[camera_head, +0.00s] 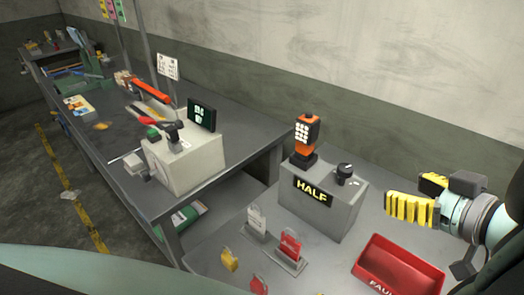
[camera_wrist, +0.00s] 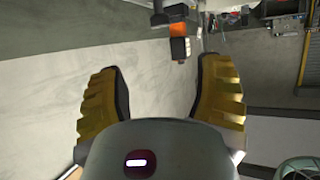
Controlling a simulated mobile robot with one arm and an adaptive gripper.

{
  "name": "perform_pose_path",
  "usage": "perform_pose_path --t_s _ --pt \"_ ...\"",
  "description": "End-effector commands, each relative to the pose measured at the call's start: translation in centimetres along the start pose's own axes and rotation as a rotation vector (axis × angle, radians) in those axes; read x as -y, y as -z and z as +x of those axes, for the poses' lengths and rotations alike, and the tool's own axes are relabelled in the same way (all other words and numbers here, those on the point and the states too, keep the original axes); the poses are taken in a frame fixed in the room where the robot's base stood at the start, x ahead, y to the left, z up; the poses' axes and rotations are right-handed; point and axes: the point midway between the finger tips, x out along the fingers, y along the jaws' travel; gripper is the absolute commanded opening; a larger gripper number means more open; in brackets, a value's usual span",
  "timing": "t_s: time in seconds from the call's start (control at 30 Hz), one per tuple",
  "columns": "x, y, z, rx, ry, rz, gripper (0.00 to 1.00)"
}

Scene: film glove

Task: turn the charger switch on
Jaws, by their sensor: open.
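My gripper (camera_head: 405,192), with ribbed yellow fingers, hangs at the right in the head view, right of the grey box labelled HALF (camera_head: 316,208). It is open with nothing between its fingers, as the wrist view (camera_wrist: 160,68) also shows. A black knob (camera_head: 345,174) sits on top of that box, beside an orange lamp-like device with a white-studded face (camera_head: 307,132); this device also shows in the wrist view (camera_wrist: 179,38). Another grey box (camera_head: 190,165) on the left bench carries a dark screen (camera_head: 202,113) and a black handle-like part (camera_head: 172,132). No label reading charger is legible.
A red tray (camera_head: 404,262) lies in front of my gripper. Padlocks and tags, one red (camera_head: 290,247) and one white (camera_head: 257,219), stand before the HALF box. The long grey bench (camera_head: 235,118) holds tools farther back. A wall (camera_head: 420,105) rises behind.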

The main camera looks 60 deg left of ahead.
Motion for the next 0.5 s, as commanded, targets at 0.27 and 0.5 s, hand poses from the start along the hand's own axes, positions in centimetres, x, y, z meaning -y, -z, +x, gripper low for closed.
perform_pose_path --t_s 0.27,0.5 --pt "0.3 0.1 2.1 0.001 0.012 -0.002 0.66" --pt "0.3 0.0 5.0 0.000 0.012 -0.004 0.66"
